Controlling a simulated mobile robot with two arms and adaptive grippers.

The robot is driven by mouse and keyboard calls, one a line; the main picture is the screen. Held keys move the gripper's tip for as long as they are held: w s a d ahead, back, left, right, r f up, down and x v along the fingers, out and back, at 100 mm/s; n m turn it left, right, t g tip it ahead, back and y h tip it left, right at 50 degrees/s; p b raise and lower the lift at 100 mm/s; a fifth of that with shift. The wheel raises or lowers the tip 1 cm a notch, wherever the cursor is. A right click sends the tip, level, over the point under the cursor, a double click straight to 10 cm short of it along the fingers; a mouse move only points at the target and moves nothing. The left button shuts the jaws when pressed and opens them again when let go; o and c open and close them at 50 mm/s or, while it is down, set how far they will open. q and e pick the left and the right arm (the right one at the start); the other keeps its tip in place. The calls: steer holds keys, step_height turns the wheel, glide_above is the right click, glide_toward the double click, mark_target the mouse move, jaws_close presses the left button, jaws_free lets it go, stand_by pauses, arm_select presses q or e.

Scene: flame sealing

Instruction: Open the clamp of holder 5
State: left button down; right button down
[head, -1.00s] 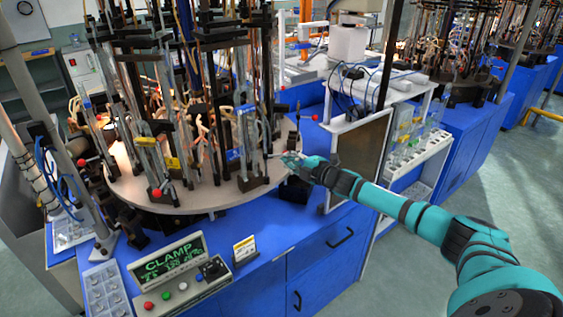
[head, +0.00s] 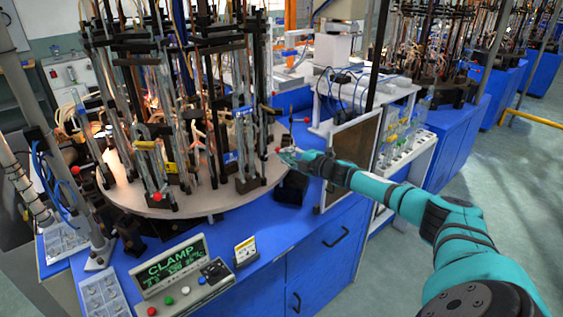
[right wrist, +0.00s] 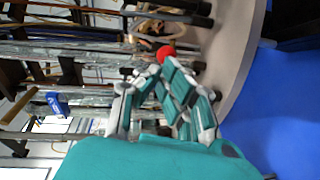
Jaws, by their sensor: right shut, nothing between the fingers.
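A holder (head: 248,183) with a blue tag and glass tubes stands upright at the right front rim of the round turntable (head: 215,203). No number is readable on it, so I cannot confirm it is holder 5. A red lever ball (head: 278,150) shows at its right side. My right gripper (head: 285,153) is shut and empty right beside this ball. In the right wrist view, the red ball (right wrist: 165,53) is just beyond the closed fingertips (right wrist: 152,72); I cannot tell whether they touch. Whether the clamp is open is unclear. My left gripper is out of view.
Several other holders with glass tubes crowd the turntable, one with a red ball (head: 157,196) at the front. A control box (head: 182,275) reading CLAMP stands on the blue bench (head: 262,258). A dark panel (head: 352,160) stands right of the turntable, behind my right arm.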

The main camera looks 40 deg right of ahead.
steer(key=shift+w+d, duration=0.3)
steer(key=shift+w, duration=0.05)
steer(key=shift+a, duration=0.1)
stand_by(0.5)
